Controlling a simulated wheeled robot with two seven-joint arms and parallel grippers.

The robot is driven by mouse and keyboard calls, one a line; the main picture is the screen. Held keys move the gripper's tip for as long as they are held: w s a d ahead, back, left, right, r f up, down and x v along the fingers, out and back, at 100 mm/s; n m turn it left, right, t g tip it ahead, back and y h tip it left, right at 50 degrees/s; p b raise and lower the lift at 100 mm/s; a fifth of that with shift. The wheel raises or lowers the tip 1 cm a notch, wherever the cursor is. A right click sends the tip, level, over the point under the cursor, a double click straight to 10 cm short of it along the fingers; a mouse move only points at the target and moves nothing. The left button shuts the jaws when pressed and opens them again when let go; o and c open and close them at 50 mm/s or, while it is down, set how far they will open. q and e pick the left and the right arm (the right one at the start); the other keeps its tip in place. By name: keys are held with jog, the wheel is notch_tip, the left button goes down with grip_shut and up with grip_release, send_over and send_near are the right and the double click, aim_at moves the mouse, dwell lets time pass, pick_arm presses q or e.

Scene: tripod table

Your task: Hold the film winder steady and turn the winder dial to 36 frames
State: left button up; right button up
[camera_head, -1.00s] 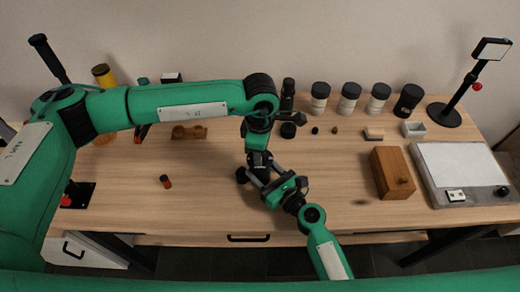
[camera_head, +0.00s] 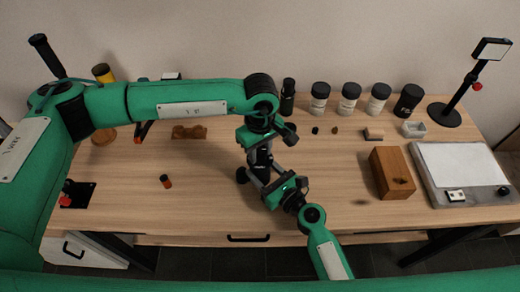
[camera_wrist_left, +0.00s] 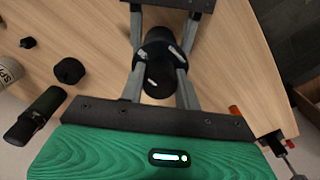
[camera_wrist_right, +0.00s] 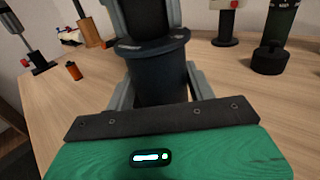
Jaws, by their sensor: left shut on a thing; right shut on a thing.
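The film winder is a dark round body with a wide flange (camera_wrist_right: 160,85), upright between the fingers of my right gripper (camera_wrist_right: 158,92), which is shut on it from the side. My left gripper (camera_wrist_left: 158,72) points down from above and is shut on the black dial (camera_wrist_left: 157,82) at the winder's top. In the head view my left gripper (camera_head: 258,160) sits directly above my right gripper (camera_head: 262,183), and together they mostly hide the winder. The dial's markings are too small to read.
A wooden box (camera_head: 392,172) and a light panel (camera_head: 455,170) stand to the right. White canisters (camera_head: 320,98) and a black bottle (camera_head: 288,96) line the back. The front middle is clear.

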aim_at(260, 150)
pick_arm(q)
jog(key=shift+w+a, duration=0.1)
jog(key=shift+w, duration=0.05)
dwell(0.3)
jog(key=o, duration=1)
notch_tip(260, 150, up, 12)
pick_arm(e)
jog(key=o, duration=1.2)
jog(key=shift+o, duration=0.2)
jog(key=shift+s, duration=0.1)
